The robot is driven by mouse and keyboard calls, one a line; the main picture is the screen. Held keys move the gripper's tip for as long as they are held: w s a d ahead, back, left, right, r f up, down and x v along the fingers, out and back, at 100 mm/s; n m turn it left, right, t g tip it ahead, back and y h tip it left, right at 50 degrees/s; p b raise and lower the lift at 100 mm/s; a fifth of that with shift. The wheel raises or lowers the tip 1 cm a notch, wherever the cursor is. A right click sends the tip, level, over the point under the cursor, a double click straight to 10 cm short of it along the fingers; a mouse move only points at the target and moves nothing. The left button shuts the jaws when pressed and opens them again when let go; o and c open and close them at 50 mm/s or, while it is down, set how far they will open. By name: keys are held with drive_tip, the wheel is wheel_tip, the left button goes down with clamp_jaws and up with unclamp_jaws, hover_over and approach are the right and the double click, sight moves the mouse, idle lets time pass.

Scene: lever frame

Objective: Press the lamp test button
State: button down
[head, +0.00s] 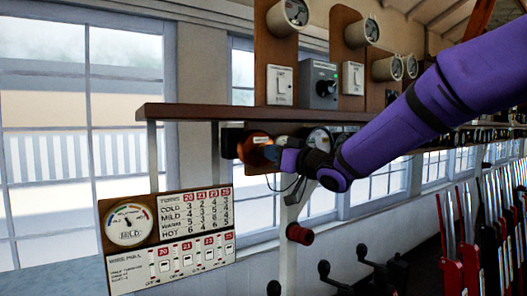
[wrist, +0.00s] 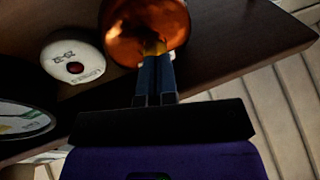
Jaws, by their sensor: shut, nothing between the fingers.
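A white round unit with a dark red button (wrist: 75,68) in its face is at the left of the wrist view; its small lettering is too unclear to read, so I cannot tell whether it is the lamp test button. A shiny copper dome (wrist: 128,28) is right of it. My gripper (wrist: 155,52) is shut and empty, its blue fingers pointing at the dome, with the tips overlapping its lower edge. I cannot tell whether they touch. In the head view my gripper (head: 275,153) is under the shelf, close to the copper dome (head: 254,147), and hides part of the instruments behind.
The brown shelf (head: 220,112) runs above my gripper, carrying switch boxes (head: 280,84) and dials. A round gauge (wrist: 22,118) is at the wrist view's left. A chart board (head: 185,222) stands lower left. Red and white levers (head: 480,240) stand at the right.

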drive_tip(key=shift+w+a, duration=0.1)
drive_tip(key=shift+w+a, duration=0.3)
drive_tip(key=shift+w, duration=0.2)
drive_tip(key=shift+s+d, duration=0.1)
drive_tip(key=shift+s, duration=0.05)
drive_tip(key=shift+s+d, duration=0.35)
drive_tip(key=shift+s, duration=0.15)
drive_tip(key=shift+s, duration=0.1)
drive_tip(key=s+d, duration=0.1)
drive_tip(key=s, duration=0.1)
drive_tip(key=s+d, duration=0.1)
drive_tip(key=s, duration=0.1)
drive_tip(key=shift+d, duration=0.4)
